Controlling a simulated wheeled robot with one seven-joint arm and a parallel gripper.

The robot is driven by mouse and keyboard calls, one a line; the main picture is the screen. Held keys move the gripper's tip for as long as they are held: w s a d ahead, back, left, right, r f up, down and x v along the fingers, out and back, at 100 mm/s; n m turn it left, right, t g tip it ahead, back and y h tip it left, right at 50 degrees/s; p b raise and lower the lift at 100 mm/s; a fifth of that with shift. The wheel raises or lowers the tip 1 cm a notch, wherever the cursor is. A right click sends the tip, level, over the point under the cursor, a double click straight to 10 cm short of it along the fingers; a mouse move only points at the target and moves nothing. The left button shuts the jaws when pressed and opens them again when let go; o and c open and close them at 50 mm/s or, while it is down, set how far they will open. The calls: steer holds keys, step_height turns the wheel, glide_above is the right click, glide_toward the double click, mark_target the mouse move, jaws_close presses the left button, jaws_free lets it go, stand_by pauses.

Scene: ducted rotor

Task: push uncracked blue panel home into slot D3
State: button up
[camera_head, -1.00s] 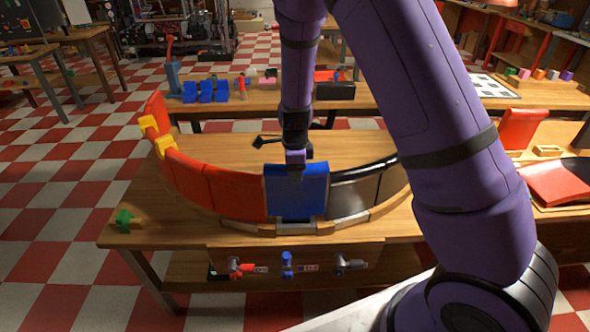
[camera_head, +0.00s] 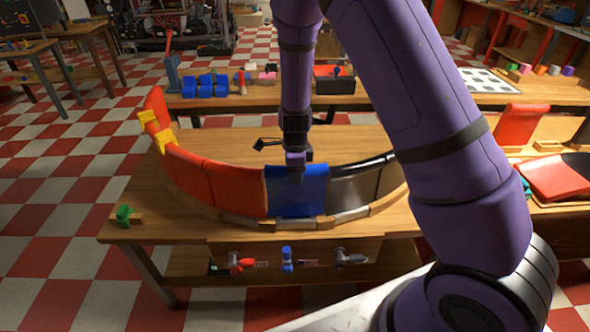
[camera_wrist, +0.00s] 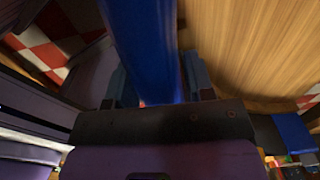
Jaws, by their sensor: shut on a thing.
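The blue panel (camera_head: 290,202) stands upright in the curved row, between a red panel (camera_head: 237,190) on its left and a black panel (camera_head: 352,186) on its right. Its lower edge meets the curved wooden base (camera_head: 262,223), and no clear gap shows there. Its top edge looks about level with its neighbours. I see no crack on its visible face. My gripper (camera_head: 296,176) is shut on its top edge from above. In the wrist view the blue panel (camera_wrist: 145,45) runs between my two fingers. The slot's inside and any slot label are hidden or unreadable.
Yellow clamps (camera_head: 155,136) sit on the left red panels. A green block (camera_head: 125,215) lies at the table's left corner. Tools (camera_head: 286,260) hang on the table front. A back bench (camera_head: 420,95) holds blue blocks (camera_head: 205,86). A red panel (camera_head: 520,124) stands at right.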

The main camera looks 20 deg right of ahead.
steer(key=shift+f, duration=0.75)
steer(key=o, duration=1)
step_height(320, 180, up, 11)
steer(key=shift+s+r, duration=0.1)
steer(key=shift+r, duration=0.05)
steer(key=s+d+r+n+t+y, duration=0.1)
steer(key=s+d+r+n, duration=0.1)
steer(key=s+r+n, duration=0.6)
steer(key=s+d+r+n+t+y, duration=0.1)
steer(key=s+d+r+n, duration=0.2)
steer(key=r, duration=0.9)
steer(key=s+r+n+t, duration=0.1)
steer(key=s+r+n, duration=0.1)
steer(key=s, duration=0.4)
steer(key=s+d+r+n+t+h, duration=0.1)
steer(key=s+r+n, duration=0.1)
steer(key=s+n, duration=0.3)
steer(key=s+d+r+n+t+h, duration=0.1)
steer(key=s+r+n, duration=0.2)
steer(key=s, duration=0.4)
steer(key=shift+s+d+r+n, duration=0.1)
steer(key=shift+s+n, duration=0.05)
steer(key=shift+n, duration=0.15)
